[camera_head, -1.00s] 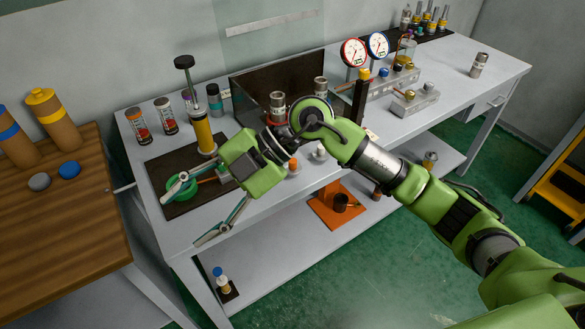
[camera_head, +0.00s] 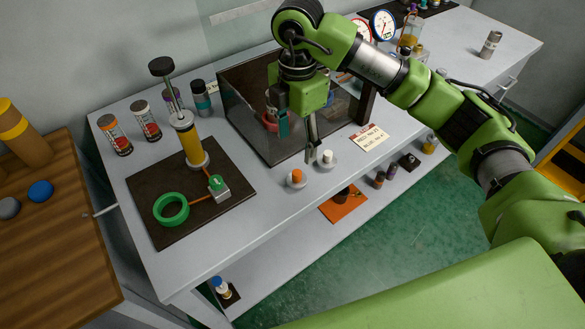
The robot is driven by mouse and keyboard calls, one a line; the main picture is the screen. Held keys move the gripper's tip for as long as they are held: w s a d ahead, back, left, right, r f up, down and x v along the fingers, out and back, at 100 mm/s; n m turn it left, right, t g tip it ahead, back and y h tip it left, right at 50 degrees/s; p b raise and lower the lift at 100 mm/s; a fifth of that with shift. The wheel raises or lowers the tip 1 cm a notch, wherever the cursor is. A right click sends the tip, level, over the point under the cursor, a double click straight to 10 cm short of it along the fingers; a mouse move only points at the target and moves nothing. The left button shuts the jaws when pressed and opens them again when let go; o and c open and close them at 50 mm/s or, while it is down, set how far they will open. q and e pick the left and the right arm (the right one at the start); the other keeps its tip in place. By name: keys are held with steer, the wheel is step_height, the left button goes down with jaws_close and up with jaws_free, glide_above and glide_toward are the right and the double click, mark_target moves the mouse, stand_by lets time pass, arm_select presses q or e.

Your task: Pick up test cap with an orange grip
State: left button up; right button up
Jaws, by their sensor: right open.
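The test cap with an orange grip (camera_head: 296,175) stands on a small pale disc near the front edge of the grey bench. A similar cap with a white grip (camera_head: 327,157) stands just to its right. My right gripper (camera_head: 311,154) is open and points down, seen nearly edge-on. In the picture its fingertips are above and between the two caps, nearer the white one. I see no cap held in it. Whether its tips touch the bench or hang above it I cannot tell. My left gripper is not in view.
A dark open-fronted box (camera_head: 240,107) stands close behind the gripper. A yellow hand pump (camera_head: 190,140) and a green ring (camera_head: 171,209) are on a dark mat (camera_head: 150,181) to the left. A label card (camera_head: 368,138) lies to the right. The bench front left is clear.

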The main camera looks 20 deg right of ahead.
mark_target(297, 172)
steer(key=f, duration=0.2)
steer(key=f+p, duration=0.1)
steer(key=f, duration=0.4)
steer(key=shift+s, duration=0.4)
steer(key=shift+f, duration=0.2)
step_height(297, 172, down, 4)
steer(key=shift+f+p, duration=0.1)
steer(key=shift+p, duration=1.05)
steer(key=shift+f, duration=0.35)
steer(key=shift+w+f, duration=0.1)
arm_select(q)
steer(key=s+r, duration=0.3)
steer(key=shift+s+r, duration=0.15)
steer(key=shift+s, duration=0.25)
arm_select(e)
steer(key=c, duration=1.3)
